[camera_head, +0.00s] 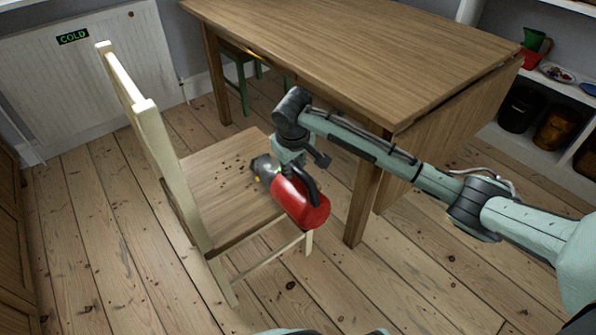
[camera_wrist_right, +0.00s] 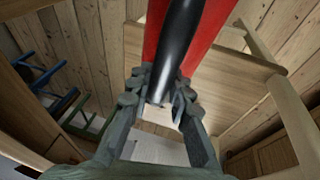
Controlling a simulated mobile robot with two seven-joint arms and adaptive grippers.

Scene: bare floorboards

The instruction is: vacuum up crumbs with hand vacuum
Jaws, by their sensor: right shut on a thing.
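The red and black hand vacuum (camera_head: 303,208) is over the right part of the wooden chair seat (camera_head: 232,214), its dark nozzle pointing left toward the crumbs. My right gripper (camera_head: 300,170) is shut on its black handle. In the right wrist view, the gripper's fingers (camera_wrist_right: 160,92) flank the black handle (camera_wrist_right: 177,45), with the red body behind it. Dark crumbs (camera_head: 236,163) lie scattered on the seat, mostly toward the back and middle. I cannot tell whether the nozzle touches the seat. My left gripper is not in view.
The chair's cream backrest (camera_head: 150,135) rises left of the seat. A wooden table (camera_head: 370,45) stands close behind and right, under my right arm. A white shelf (camera_head: 520,150) with pots is at far right. Open floorboards (camera_head: 110,260) lie left and in front.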

